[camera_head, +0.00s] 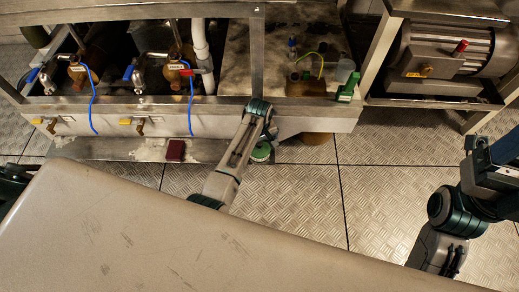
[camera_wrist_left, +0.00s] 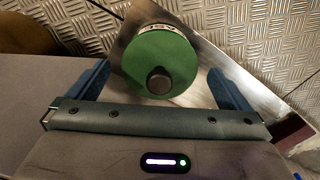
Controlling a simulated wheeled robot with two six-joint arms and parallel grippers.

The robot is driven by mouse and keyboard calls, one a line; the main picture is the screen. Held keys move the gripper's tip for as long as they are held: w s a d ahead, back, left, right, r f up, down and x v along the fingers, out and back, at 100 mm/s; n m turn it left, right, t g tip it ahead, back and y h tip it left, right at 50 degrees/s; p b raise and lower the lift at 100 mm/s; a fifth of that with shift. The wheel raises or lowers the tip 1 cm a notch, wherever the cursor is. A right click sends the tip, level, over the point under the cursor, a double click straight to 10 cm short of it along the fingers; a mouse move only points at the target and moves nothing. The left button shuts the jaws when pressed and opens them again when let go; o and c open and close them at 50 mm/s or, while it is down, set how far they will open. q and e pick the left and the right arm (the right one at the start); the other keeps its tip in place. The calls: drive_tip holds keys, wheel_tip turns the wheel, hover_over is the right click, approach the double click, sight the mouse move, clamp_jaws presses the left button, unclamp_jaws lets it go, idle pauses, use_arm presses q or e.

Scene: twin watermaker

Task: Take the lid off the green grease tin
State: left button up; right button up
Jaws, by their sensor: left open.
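The green grease tin (camera_head: 262,152) is near the bench's lower front edge in the head view, partly hidden by my left arm. In the left wrist view its round green lid (camera_wrist_left: 135,65) with a dark central knob (camera_wrist_left: 159,80) faces the camera, and a strip of the tin's white lettered label (camera_wrist_left: 158,28) shows beyond it. The lid looks seated on the tin. My left gripper (camera_wrist_left: 158,70) is open, one blue finger on each side of the lid, with visible gaps in the picture. Its height above the lid is unclear. My right gripper is not in view; only the right arm shows.
A dark red block (camera_head: 175,151) lies on the metal ledge (camera_head: 120,149) left of the tin. Valves (camera_head: 80,72) with blue tubes, a small green box (camera_head: 349,88) and a motor (camera_head: 445,50) sit above and behind. A beige surface (camera_head: 150,235) fills the foreground. Tread-plate floor (camera_head: 300,200) is open to the right.

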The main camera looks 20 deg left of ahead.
use_arm(q)
drive_tip(key=c, duration=1)
drive_tip(key=shift+r, duration=0.15)
